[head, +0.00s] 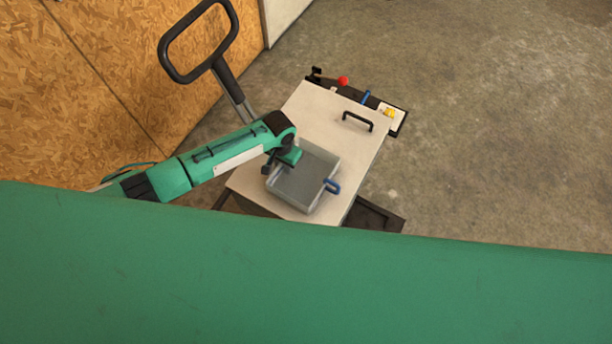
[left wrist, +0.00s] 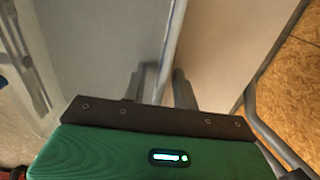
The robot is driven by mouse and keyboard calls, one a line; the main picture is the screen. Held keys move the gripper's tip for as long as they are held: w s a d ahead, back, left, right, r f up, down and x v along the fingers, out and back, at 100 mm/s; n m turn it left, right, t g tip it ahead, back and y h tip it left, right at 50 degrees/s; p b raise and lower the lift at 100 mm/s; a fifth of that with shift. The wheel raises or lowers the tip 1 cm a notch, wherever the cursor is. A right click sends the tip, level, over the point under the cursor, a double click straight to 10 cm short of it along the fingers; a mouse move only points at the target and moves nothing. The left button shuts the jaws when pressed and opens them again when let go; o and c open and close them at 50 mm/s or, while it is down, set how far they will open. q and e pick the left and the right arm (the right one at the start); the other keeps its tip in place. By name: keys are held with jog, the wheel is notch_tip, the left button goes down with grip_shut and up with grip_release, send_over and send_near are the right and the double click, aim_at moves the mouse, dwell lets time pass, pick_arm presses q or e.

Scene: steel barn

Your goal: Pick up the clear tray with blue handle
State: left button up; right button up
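The clear tray (head: 305,185) is a shallow see-through box on the near part of a pale cart top. Its blue handle (head: 332,186) is on its right side. My left gripper (head: 268,166) is at the tray's left wall, on the side away from that handle. In the left wrist view, the two dark fingers of my left gripper (left wrist: 158,84) stand apart, with the thin tray wall (left wrist: 171,40) running between them. I see a gap beside the wall, so the fingers do not look closed on it. My right gripper is in neither view.
The cart top (head: 325,115) carries a black handle (head: 358,121) behind the tray. A dark strip with a red knob (head: 343,81) lies at its far edge. A black loop handle (head: 199,42) rises at the left, near a chipboard wall (head: 70,90). Concrete floor (head: 490,130) is clear at right.

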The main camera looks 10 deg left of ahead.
pick_arm(q)
grip_shut()
jog(key=shift+r, duration=0.1)
